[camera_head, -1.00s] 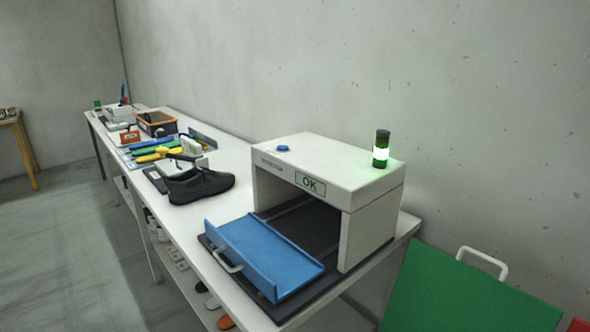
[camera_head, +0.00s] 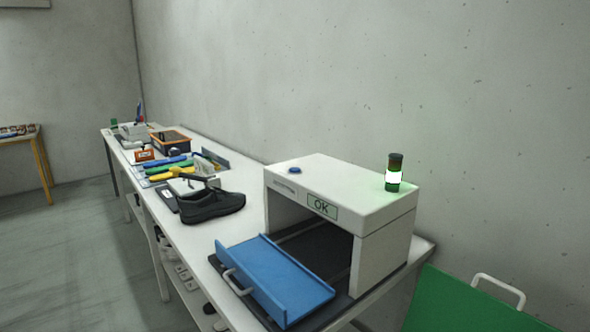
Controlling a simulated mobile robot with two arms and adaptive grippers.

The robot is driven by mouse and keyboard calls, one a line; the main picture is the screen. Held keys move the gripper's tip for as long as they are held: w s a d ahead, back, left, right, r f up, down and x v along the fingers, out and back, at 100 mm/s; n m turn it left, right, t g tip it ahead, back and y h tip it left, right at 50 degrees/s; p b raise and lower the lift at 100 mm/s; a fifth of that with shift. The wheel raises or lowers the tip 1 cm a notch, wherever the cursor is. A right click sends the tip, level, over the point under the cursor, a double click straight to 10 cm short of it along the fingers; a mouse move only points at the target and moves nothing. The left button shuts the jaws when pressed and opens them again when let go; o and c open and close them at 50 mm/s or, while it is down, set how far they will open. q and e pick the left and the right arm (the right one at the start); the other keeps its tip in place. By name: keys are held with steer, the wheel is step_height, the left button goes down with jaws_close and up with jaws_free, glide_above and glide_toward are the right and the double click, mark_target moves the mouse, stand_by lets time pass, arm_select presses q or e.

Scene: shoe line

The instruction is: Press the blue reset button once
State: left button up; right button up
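The blue reset button (camera_head: 294,170) is a small round blue cap on the top left of a white box-shaped machine (camera_head: 385,232). The machine stands at the near end of a long white table. Its front carries a sign reading OK (camera_head: 322,207), and a signal light (camera_head: 394,173) on its top right glows white-green. Neither of my grippers shows in the head view, and nothing touches the button.
A blue flap with a handle (camera_head: 275,278) lies in front of the machine's opening. A black shoe (camera_head: 211,205) stands left of it on the table (camera_head: 240,170). Coloured tools and an orange-rimmed crate (camera_head: 170,136) sit farther back. A green panel (camera_head: 460,305) is at lower right.

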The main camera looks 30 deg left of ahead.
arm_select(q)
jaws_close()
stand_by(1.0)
